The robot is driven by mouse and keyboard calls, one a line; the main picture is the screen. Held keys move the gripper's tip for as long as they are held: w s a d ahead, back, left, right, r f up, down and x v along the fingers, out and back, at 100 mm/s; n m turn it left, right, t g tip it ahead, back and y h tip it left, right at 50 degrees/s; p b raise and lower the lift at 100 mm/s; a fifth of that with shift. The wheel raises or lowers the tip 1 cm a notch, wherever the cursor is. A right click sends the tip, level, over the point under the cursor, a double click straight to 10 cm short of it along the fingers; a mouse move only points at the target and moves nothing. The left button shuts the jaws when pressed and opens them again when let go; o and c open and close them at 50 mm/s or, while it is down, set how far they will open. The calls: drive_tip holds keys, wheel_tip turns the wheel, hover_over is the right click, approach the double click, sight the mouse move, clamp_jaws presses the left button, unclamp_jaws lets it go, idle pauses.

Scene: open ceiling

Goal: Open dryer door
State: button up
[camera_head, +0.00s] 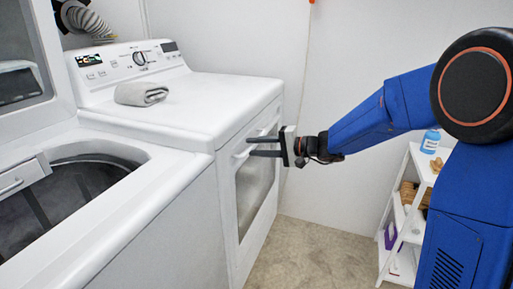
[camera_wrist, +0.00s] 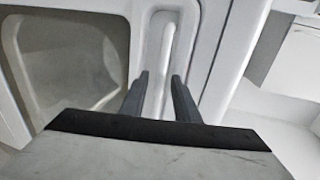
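The white dryer (camera_head: 196,103) stands in the middle of the head view, its front facing right. Its door (camera_head: 256,187) looks shut and has a window; in the wrist view the window (camera_wrist: 72,60) is at the left. The door handle (camera_wrist: 168,50) is a pale vertical bar in the wrist view, and in the head view it shows near the top of the door. My gripper (camera_head: 250,146) is at the handle, with its fingers apart. In the wrist view the fingers (camera_wrist: 158,95) lie either side of the handle's line; I cannot tell whether they touch it.
An open top-loading washer (camera_head: 178,167) stands left of the dryer. A folded grey towel (camera_head: 141,93) lies on the dryer top. A white shelf (camera_head: 412,205) with a blue bottle (camera_head: 430,140) stands at the right. The floor (camera_head: 318,255) before the dryer is clear.

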clamp_jaws()
drive_tip(key=shift+d, duration=0.15)
